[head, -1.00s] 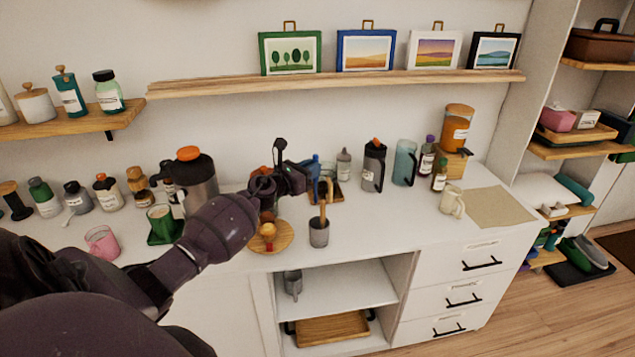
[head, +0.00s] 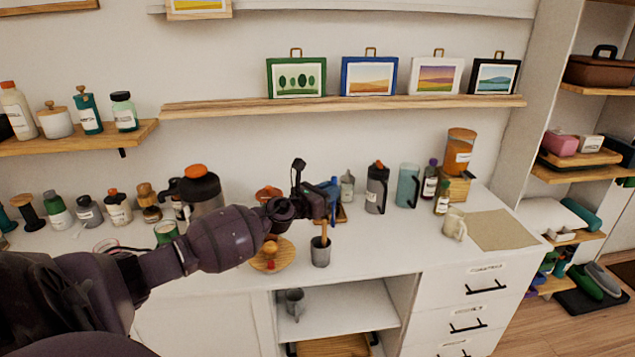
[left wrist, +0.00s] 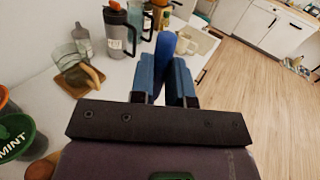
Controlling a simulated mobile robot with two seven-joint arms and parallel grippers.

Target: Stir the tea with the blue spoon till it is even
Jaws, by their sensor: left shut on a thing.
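My left gripper (head: 330,203) is shut on a blue spoon (left wrist: 165,58), which shows between the two fingers in the left wrist view. In the head view a bit of blue shows at the gripper, above the counter. The spoon's lower end is hidden, and I see no tea surface. My right gripper is out of view.
A round wooden board (head: 284,252) with small items lies left of the grey cup. A grey pitcher (head: 376,190) and a teal pitcher (head: 407,186) stand behind. Another grey mug (head: 293,303) is in the open cabinet. The counter front right of the grey cup is clear.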

